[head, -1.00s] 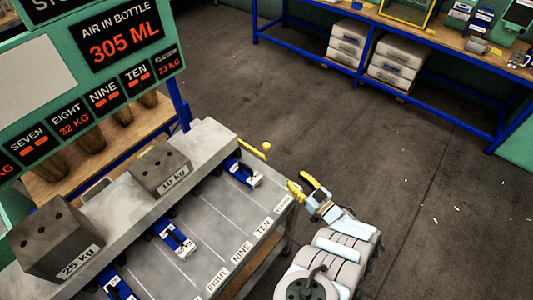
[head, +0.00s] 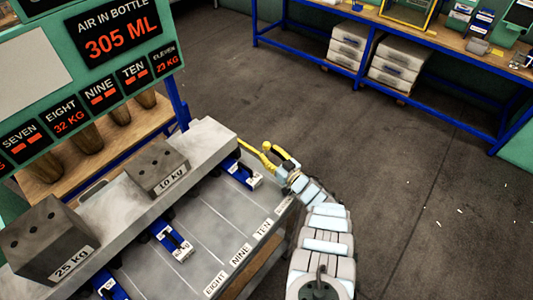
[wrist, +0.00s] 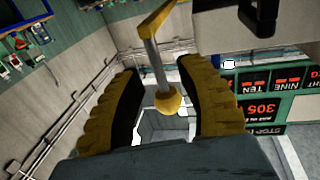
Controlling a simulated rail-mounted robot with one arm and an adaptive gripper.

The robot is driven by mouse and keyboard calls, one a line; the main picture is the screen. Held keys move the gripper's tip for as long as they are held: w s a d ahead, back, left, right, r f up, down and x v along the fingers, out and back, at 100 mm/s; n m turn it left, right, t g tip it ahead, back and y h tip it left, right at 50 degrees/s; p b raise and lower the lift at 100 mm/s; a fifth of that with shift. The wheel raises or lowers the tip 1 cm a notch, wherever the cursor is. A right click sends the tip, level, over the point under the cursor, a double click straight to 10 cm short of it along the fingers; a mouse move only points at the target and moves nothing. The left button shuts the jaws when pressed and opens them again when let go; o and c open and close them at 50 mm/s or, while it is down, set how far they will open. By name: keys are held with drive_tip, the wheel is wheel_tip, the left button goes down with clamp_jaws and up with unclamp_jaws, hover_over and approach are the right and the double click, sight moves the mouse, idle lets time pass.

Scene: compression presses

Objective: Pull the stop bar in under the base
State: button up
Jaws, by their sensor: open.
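The stop bar (head: 249,145) is a yellow bar sticking out past the far right corner of the grey press base (head: 190,262), with a round yellow knob at its end. In the wrist view a grey rod with a yellow knob (wrist: 167,102) hangs between my two yellow-padded fingers, with a yellow bent arm (wrist: 165,20) above. My gripper (head: 274,157) is open at the knob in the head view. In the wrist view (wrist: 165,108) its fingers stand apart on either side of the knob, with gaps showing.
Weight blocks marked 25 kg (head: 45,242) and 10 kg (head: 158,168) stand on the raised beam. Blue clamps (head: 170,238) sit along the base, which has numbered lanes. A green display board (head: 80,75) stands at left. The floor right of the base is clear up to a blue-framed bench (head: 440,103).

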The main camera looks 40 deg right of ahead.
drive_tip(key=shift+w, duration=0.65)
